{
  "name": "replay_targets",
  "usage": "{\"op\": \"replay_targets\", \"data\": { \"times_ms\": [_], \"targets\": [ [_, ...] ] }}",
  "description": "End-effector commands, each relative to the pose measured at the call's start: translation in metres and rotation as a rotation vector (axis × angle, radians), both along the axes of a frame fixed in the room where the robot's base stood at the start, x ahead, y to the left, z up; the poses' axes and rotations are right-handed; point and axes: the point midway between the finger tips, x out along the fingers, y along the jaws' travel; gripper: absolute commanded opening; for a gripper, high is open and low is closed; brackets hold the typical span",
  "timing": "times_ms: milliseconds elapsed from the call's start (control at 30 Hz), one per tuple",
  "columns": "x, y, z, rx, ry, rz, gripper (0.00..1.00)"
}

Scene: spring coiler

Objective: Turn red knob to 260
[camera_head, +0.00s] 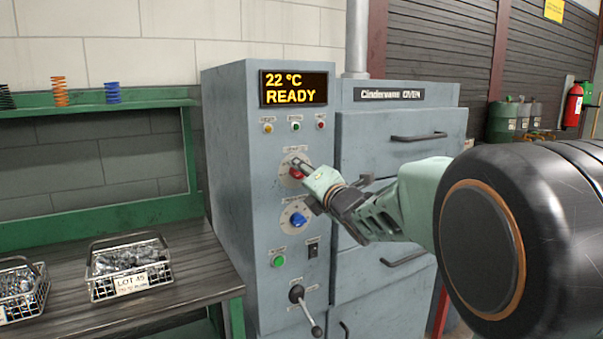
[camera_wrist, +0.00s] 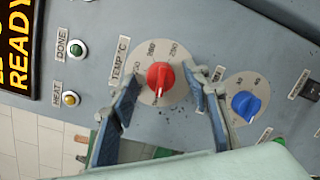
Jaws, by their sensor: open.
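The red knob (camera_wrist: 160,78) sits on a round temperature dial (camera_wrist: 178,58) marked TEMP °C, on the grey front panel of the oven. In the head view the red knob (camera_head: 296,172) is partly covered by my gripper (camera_head: 303,170). In the wrist view my gripper (camera_wrist: 162,100) is open, with one blue-padded finger on each side of the knob. I cannot tell whether the fingers touch it. The white pointer line on the knob points toward the bottom of the wrist picture. The display (camera_head: 293,89) reads 22 °C READY.
A blue knob (camera_head: 298,219) on its own dial sits just below the red one. Small indicator lights (camera_head: 295,126) are above. A green button (camera_head: 278,261), a black switch (camera_head: 313,248) and a lever (camera_head: 305,308) are lower. A bench (camera_head: 190,270) with wire baskets stands at left.

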Motion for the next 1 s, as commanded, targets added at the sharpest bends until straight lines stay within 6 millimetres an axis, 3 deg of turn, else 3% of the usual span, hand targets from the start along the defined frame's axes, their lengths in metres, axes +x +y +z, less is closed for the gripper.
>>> {"op": "replay_targets", "data": {
  "times_ms": [133,500,1000],
  "targets": [
    [0.0000,0.0000,-0.0002,0.000,0.000,0.000,0.42],
    [0.0000,0.0000,0.0000,0.000,0.000,0.000,0.02],
    [0.0004,-0.0008,0.0016,0.115,0.076,-0.001,0.01]
  ]
}}
